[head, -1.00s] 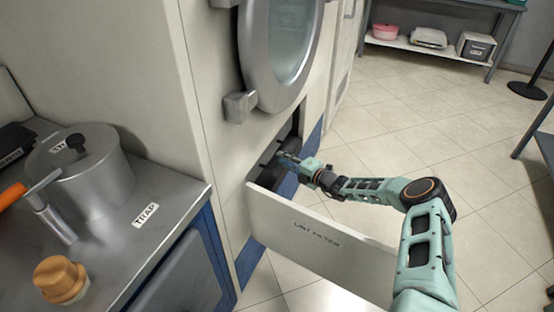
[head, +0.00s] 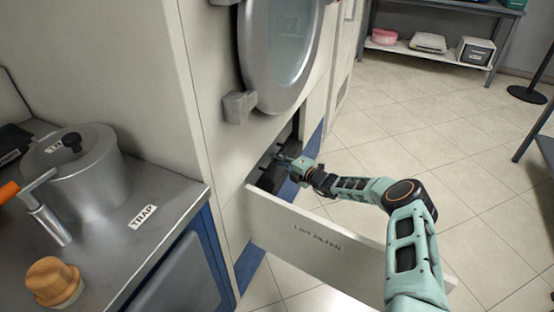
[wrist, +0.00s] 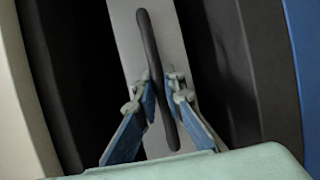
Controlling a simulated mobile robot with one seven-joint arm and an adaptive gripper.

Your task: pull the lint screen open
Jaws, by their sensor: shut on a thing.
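The lint screen shows in the wrist view as a grey plate (wrist: 170,30) with a long dark bar handle (wrist: 149,45). My gripper (wrist: 158,92) has its blue fingers on either side of this handle and is shut on it. In the head view my gripper (head: 286,160) reaches in behind the lowered white panel marked as the lint filter (head: 350,262). A dark part of the screen (head: 270,181) shows in the opening below the fingers. The rest of the screen is hidden inside the machine.
The round machine door (head: 285,45) is above the opening. A steel counter (head: 165,190) at left holds a pot (head: 85,175), a trap label and a brown-topped brush or stopper (head: 53,280). A shelf (head: 400,45) stands behind.

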